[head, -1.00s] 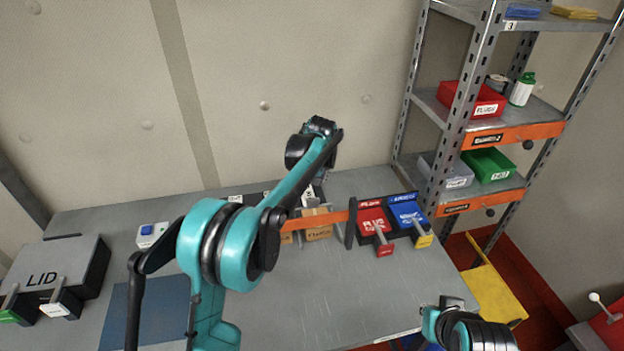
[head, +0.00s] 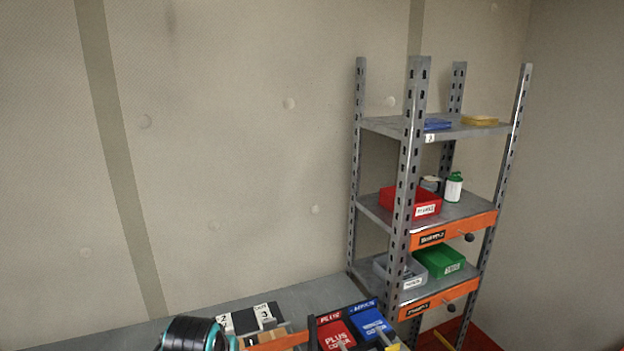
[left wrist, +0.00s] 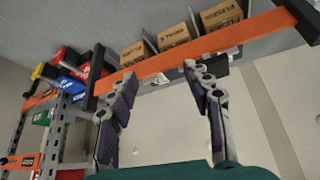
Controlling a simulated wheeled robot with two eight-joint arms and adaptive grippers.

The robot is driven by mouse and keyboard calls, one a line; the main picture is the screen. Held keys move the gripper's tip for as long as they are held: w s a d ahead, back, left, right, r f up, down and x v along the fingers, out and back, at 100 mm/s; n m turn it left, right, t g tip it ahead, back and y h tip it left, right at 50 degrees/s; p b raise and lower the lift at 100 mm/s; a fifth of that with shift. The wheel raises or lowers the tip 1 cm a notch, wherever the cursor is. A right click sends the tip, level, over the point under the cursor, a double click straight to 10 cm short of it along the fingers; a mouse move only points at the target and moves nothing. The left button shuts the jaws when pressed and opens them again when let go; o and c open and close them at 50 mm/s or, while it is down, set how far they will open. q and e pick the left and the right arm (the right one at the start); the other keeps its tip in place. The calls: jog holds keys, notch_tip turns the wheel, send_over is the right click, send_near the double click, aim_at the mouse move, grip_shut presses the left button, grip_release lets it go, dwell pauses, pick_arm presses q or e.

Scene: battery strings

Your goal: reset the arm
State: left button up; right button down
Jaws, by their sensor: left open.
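My left arm shows only as a dark and teal link (head: 190,334) at the bottom edge of the head view, and its gripper is out of that view. In the left wrist view my left gripper (left wrist: 160,95) is open, its two dark-padded fingers wide apart. Nothing is between the fingers. An orange bar (left wrist: 190,55) crosses the picture beyond the fingertips. Behind the bar stand several cardboard boxes (left wrist: 172,37), one labelled FUSES. My right gripper is not in view.
A metal shelf rack (head: 409,180) stands at the right, holding a red bin (head: 398,199), a green bin (head: 438,261) and a green-capped bottle (head: 453,187). Red (head: 337,335) and blue (head: 369,322) covers sit on the grey bench (head: 240,303). The wall above the bench is clear.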

pick_arm(q)
jog(key=s+f+m+t+b, duration=0.1)
jog(key=s+f+b, duration=0.1)
jog(key=s+f, duration=0.6)
jog(key=s, duration=0.3)
jog(key=shift+s+a+f, duration=0.2)
jog(key=shift+s+f, duration=0.05)
jog(key=shift+s, duration=0.05)
dwell(2.2)
